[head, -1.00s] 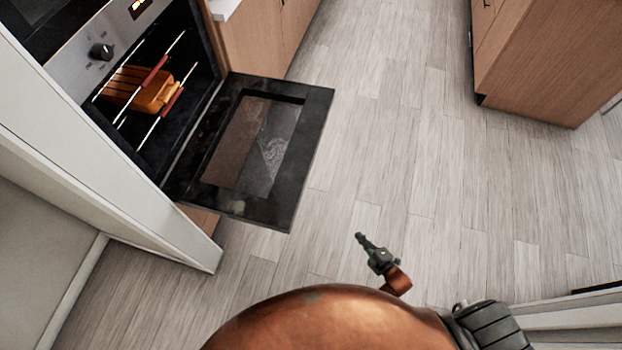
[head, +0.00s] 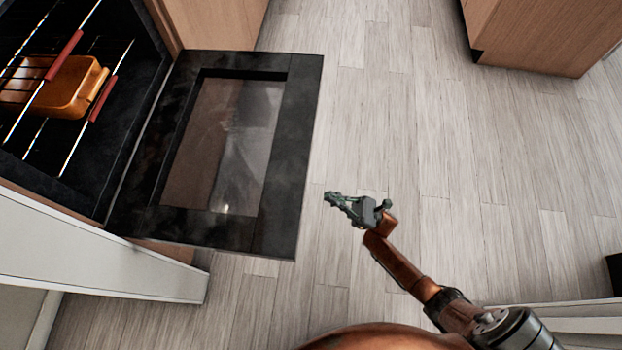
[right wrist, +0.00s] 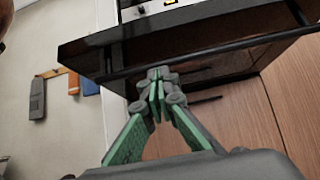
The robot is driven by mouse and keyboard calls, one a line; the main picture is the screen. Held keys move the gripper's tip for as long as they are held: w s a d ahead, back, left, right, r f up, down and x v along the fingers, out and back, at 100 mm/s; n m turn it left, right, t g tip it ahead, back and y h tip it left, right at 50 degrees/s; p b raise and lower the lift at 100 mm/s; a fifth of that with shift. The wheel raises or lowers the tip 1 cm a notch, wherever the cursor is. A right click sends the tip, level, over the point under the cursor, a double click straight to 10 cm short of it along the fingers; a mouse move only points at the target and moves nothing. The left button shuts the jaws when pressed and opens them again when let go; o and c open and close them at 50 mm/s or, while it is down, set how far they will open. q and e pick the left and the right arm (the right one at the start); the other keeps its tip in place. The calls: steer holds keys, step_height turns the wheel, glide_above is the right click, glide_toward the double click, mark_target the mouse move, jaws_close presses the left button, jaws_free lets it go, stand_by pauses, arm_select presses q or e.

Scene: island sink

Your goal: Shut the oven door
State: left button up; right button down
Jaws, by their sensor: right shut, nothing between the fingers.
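The oven door (head: 285,150) is folded down open, lying about level, with a glass window in its middle. The oven cavity (head: 120,100) stands open at the left in the head view. My right gripper (head: 328,197) is shut and empty, just right of the door's free edge in the head view, with floor showing between them. In the right wrist view the shut fingertips (right wrist: 156,75) point toward the dark door (right wrist: 95,52), which crosses above and behind them; I cannot tell contact there. My left gripper is not in view.
An orange baking dish (head: 65,85) sits on the oven rack (head: 100,100). A white panel (head: 110,255) stands near the door's lower left. A wooden cabinet (head: 530,35) is at upper right. The wood floor (head: 430,130) between is clear.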

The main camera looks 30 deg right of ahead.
steer(key=w+a+r, duration=0.3)
steer(key=a+r, duration=0.1)
steer(key=r, duration=0.5)
steer(key=shift+a+b, duration=0.4)
steer(key=shift+w+r, duration=0.1)
steer(key=shift+r, duration=0.1)
